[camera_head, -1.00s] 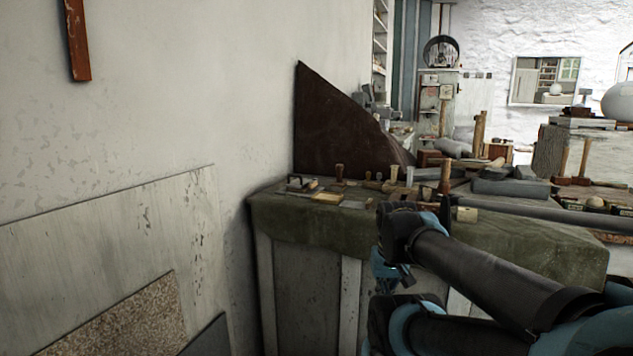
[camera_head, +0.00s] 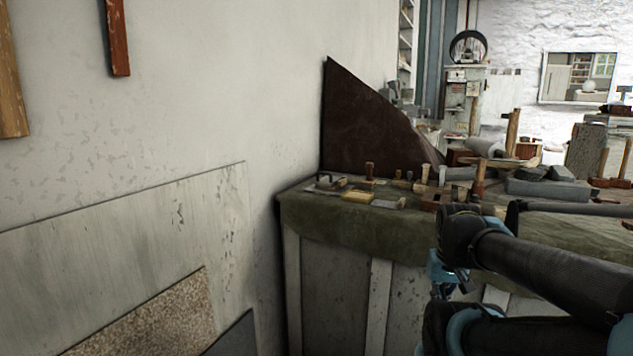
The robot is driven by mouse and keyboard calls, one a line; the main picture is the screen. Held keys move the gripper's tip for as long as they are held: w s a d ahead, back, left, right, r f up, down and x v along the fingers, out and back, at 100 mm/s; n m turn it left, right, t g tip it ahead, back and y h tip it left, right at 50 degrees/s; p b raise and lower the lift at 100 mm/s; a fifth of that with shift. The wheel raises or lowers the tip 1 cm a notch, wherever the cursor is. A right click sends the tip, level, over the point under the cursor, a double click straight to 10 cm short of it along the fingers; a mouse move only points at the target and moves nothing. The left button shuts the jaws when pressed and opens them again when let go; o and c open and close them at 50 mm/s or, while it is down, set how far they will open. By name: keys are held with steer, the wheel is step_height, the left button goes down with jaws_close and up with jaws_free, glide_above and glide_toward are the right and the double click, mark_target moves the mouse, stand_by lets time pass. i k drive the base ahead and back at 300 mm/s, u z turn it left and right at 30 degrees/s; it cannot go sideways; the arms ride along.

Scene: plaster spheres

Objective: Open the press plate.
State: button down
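I cannot make out a press plate for certain in this view. A machine with a round dark wheel on top (camera_head: 468,47) stands far back, right of centre; I cannot tell whether it is the press. My arm (camera_head: 540,270), dark with blue joints, crosses the lower right in front of the workbench. My gripper's fingertips do not show.
A workbench (camera_head: 335,215) with a green-brown cover holds hand tools, mallets and grey blocks. A dark triangular board (camera_head: 365,125) leans on the wall behind it. Pale and speckled slabs (camera_head: 150,320) lean on the left wall. Wooden pieces (camera_head: 118,38) hang above.

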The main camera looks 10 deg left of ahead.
mark_target(327, 181)
steer(key=k, duration=1)
steer(key=u, duration=0.6)
steer(key=i, duration=1)
